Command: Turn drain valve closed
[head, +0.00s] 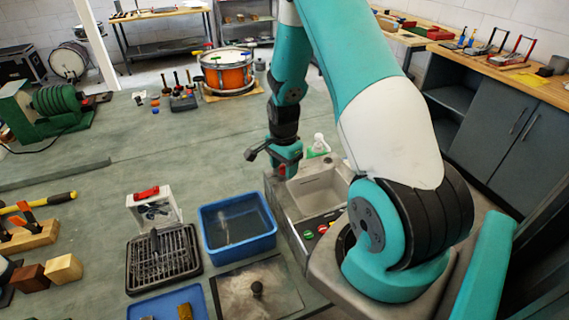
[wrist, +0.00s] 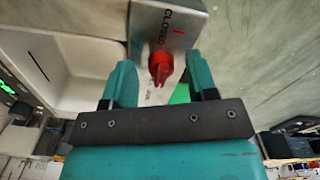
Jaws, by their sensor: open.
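In the wrist view a red valve handle (wrist: 161,68) sits on a grey metal plate (wrist: 148,35) marked "CLOSED", with a short red line beside the word. The handle's narrow end points down in the picture, away from that word. My gripper (wrist: 160,62) is open, one finger on either side of the handle, with gaps visible on both sides. No contact shows. In the head view my gripper (head: 287,168) is at the left edge of the sink (head: 322,187).
A green patch (wrist: 180,94) shows beside the handle. In the head view red and green buttons (head: 322,228) are on the sink unit's front. A blue tub (head: 238,240) and a black rack (head: 160,262) stand to the left. A white bottle (head: 319,143) stands behind the sink.

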